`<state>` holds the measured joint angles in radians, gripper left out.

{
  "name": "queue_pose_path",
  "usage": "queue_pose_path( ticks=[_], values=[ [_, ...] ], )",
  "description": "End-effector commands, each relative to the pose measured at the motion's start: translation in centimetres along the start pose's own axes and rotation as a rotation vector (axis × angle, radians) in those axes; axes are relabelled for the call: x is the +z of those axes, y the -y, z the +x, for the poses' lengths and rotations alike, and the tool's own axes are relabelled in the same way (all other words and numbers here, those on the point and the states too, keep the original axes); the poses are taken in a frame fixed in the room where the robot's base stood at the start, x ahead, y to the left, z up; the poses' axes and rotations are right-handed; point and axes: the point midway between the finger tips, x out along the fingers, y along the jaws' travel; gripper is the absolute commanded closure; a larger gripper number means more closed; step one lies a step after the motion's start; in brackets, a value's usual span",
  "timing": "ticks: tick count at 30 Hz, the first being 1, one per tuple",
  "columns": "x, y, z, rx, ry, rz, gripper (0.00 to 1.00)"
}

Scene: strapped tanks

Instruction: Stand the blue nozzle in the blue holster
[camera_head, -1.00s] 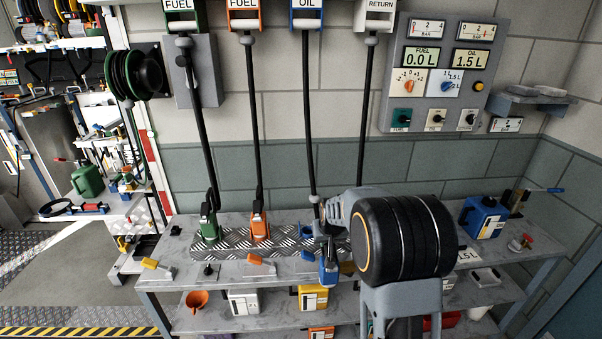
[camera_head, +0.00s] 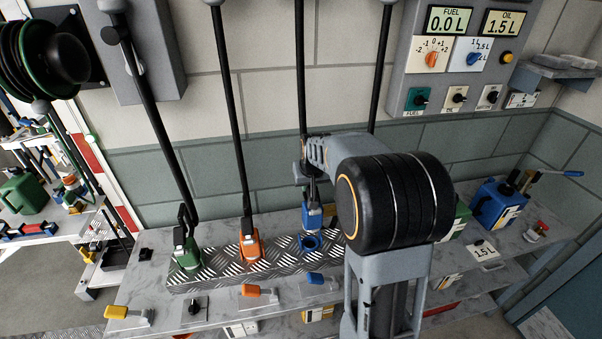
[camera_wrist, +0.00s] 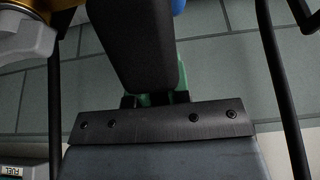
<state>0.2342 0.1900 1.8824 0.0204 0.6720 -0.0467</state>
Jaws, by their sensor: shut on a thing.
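The blue nozzle (camera_head: 312,217) hangs upright from my gripper (camera_head: 311,182) in the head view, its black hose running upward behind. My gripper is shut on its upper part; the fingers are small and partly hidden by my arm. The blue holster (camera_head: 311,244) is a blue ring with a dark opening on the tread-plate rack, right of the orange one. The nozzle appears just above or behind this ring; the exact gap cannot be told. In the wrist view, only a bit of blue (camera_wrist: 178,6) shows at the top edge, behind a large dark part.
A green nozzle (camera_head: 185,252) and an orange nozzle (camera_head: 249,243) stand in the rack (camera_head: 215,268) to the left. A blue can (camera_head: 492,203) stands at the right. Black hoses hang close around my arm.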

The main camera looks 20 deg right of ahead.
Motion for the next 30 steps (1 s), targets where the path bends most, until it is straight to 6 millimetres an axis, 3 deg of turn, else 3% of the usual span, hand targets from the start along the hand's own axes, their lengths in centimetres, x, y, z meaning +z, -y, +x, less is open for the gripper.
queue_pose_path(
  ticks=[20, 30],
  values=[
    [0.1, 0.1, -0.3, -0.001, -0.004, -0.002, 1.0],
    [0.9, 0.0, 1.5, 0.0, -0.002, -0.001, 1.0]
  ],
)
